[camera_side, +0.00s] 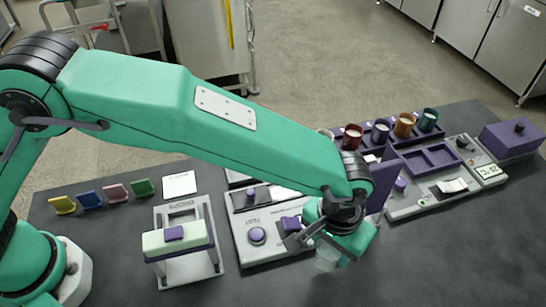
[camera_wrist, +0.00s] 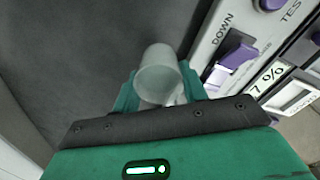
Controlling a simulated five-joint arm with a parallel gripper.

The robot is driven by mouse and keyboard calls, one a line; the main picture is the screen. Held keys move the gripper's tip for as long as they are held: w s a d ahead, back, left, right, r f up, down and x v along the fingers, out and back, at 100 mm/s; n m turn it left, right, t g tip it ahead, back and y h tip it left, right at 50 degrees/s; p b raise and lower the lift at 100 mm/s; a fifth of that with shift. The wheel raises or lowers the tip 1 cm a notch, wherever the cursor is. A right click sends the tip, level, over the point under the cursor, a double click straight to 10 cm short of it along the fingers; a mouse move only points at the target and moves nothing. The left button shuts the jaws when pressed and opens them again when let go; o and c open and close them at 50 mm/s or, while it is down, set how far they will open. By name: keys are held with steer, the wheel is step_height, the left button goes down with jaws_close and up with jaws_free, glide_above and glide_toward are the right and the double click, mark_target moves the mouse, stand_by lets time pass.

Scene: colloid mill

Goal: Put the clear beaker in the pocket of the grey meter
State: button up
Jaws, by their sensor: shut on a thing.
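The clear beaker (camera_side: 326,258) is held low at the front of the bench, in front of a grey panel. In the wrist view the beaker (camera_wrist: 158,78) stands between the teal fingers. My gripper (camera_side: 334,243) is shut on it; it also shows in the wrist view (camera_wrist: 158,92). Whether the beaker touches the bench is unclear. A grey unit with a small display (camera_side: 445,190) stands to the right, probably the grey meter. My gripper is left of it and nearer the front. I cannot make out its pocket for certain.
A grey panel (camera_side: 257,252) with purple controls lies just behind my gripper; its purple switch (camera_wrist: 232,55) is close by in the wrist view. Several coloured cups (camera_side: 403,125) stand in a purple rack at the back. A purple box (camera_side: 512,140) is far right. The front right bench is clear.

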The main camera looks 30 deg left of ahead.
mark_target(326, 253)
step_height(326, 253, up, 6)
stand_by(0.4)
stand_by(0.4)
steer(key=w+a+r+n, duration=0.1)
steer(key=w+a+r, duration=0.1)
steer(key=w+a, duration=0.45)
steer(key=w+a+r, duration=0.2)
steer(key=w+a, duration=0.2)
steer(key=a, duration=0.6)
steer(key=w+a+r+n, duration=0.1)
steer(key=w+a+r, duration=0.1)
steer(key=a, duration=0.9)
steer(key=w+a+r+n, duration=0.1)
steer(key=a+r, duration=0.1)
steer(key=a, duration=1)
steer(key=w+d+r, duration=0.1)
steer(key=w+d, duration=0.4)
steer(key=d, duration=0.3)
steer(key=w+d+r, duration=0.2)
steer(key=w+d, duration=0.3)
steer(key=d, duration=0.3)
steer(key=s+d+f, duration=0.1)
steer(key=s+d, duration=0.1)
steer(key=d, duration=0.7)
steer(key=s+d+f, duration=0.1)
steer(key=s+d, duration=0.1)
steer(key=d, duration=0.7)
steer(key=shift+d+n, duration=0.4)
